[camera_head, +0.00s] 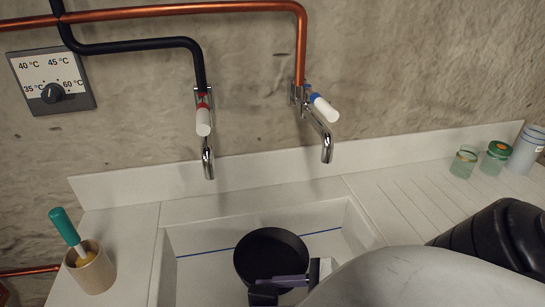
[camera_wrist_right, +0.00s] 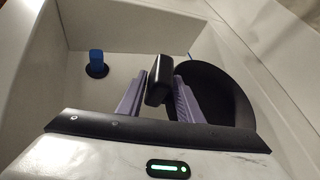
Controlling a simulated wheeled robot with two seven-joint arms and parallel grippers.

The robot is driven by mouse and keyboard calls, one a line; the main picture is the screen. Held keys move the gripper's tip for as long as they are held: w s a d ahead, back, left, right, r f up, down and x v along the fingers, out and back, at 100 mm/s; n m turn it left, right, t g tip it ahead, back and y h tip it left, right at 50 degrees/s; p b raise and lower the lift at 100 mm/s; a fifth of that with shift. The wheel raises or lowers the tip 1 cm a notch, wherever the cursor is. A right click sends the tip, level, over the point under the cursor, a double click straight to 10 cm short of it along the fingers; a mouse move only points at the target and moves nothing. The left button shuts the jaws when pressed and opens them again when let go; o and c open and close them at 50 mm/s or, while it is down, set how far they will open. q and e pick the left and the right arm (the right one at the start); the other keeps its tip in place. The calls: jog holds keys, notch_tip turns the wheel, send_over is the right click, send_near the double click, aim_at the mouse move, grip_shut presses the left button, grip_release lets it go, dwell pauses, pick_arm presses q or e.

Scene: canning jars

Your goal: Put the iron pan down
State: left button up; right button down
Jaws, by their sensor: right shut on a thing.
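The black iron pan (camera_head: 270,250) is in the white sink, near its back wall, with its dark round inside facing up. It also shows in the right wrist view (camera_wrist_right: 222,95). My right gripper (camera_head: 282,283) is over the near side of the pan. In the right wrist view, its purple fingers (camera_wrist_right: 158,92) are shut on the black handle (camera_wrist_right: 160,75). I cannot tell whether the pan touches the sink floor. My right arm hides the near part of the sink. My left gripper is not in view.
The sink (camera_head: 200,235) has a blue line along its wall. A blue plug (camera_wrist_right: 96,64) stands on its floor. Two taps (camera_head: 207,150) (camera_head: 325,145) hang above. A wooden pot (camera_head: 92,272) with a green-handled brush is left; jars (camera_head: 495,157) are on the right drainboard.

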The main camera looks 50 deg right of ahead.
jog(key=shift+w+f, duration=0.1)
jog(key=shift+f, duration=0.35)
notch_tip(320, 180, down, 2)
jog(key=shift+d+f, duration=0.15)
jog(key=shift+f, duration=1.4)
notch_tip(320, 180, down, 3)
jog(key=b, duration=0.3)
jog(key=shift+f, duration=0.15)
jog(key=c, duration=1.2)
grip_release()
jog(key=shift+s+f, duration=0.1)
jog(key=shift+s, duration=0.1)
